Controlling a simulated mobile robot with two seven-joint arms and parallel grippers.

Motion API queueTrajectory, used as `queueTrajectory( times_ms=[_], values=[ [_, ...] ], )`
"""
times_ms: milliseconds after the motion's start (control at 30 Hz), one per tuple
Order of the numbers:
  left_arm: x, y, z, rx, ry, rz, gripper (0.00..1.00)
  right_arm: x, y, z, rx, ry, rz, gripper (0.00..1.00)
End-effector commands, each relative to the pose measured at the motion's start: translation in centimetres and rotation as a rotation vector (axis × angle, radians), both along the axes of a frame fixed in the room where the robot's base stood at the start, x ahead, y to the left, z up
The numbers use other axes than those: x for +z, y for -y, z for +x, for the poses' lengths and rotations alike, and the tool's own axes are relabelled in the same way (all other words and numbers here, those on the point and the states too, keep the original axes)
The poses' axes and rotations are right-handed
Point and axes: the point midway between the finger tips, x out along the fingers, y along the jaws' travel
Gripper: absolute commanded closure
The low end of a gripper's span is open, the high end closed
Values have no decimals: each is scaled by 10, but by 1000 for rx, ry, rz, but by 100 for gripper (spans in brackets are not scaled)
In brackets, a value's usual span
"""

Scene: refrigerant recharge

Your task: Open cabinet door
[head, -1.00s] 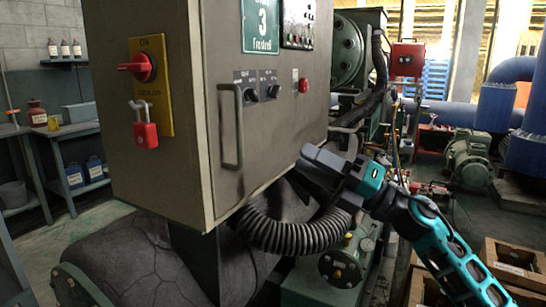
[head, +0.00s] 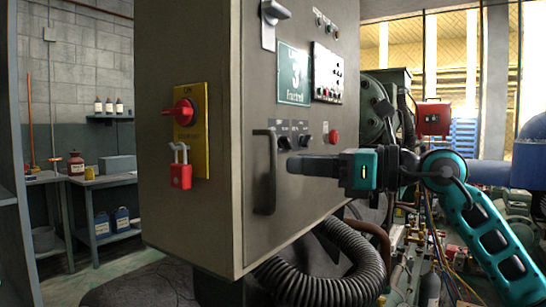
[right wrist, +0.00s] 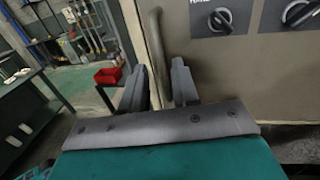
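The grey electrical cabinet (head: 222,60) stands in the middle of the head view, with its door (head: 300,205) facing right. The door's vertical bar handle (head: 264,172) is at the door's left side. My right gripper (head: 292,165) reaches in from the right, its fingers pointing left, close to the handle. In the right wrist view, the two fingers (right wrist: 160,88) are apart and the handle (right wrist: 157,50) shows between and beyond them. I cannot tell whether they touch it. The door looks closed. My left gripper is not in view.
A red rotary switch (head: 183,112) with a red padlock (head: 180,175) is on the cabinet's left face. Knobs (head: 305,139) and a red button (head: 333,137) sit right of the handle. A black corrugated hose (head: 325,275) runs below. A shelf bench (head: 105,185) stands at left.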

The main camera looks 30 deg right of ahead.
Motion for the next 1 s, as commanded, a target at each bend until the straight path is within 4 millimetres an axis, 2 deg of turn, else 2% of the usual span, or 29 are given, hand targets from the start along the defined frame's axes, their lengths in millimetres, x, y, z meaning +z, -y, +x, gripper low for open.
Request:
queueTrajectory(
  times_ms=[200, 500, 900, 1000],
  values=[
    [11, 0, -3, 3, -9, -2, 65, 3, -15, 23, 1, 0, 1, 70],
    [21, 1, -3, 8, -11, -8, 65, 1, -30, 46, 0, 0, 4, 70],
    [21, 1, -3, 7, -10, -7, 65, -1, -34, 51, 0, -1, 1, 70],
    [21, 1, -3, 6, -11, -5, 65, -1, -34, 51, 0, -1, 1, 78]
  ],
)
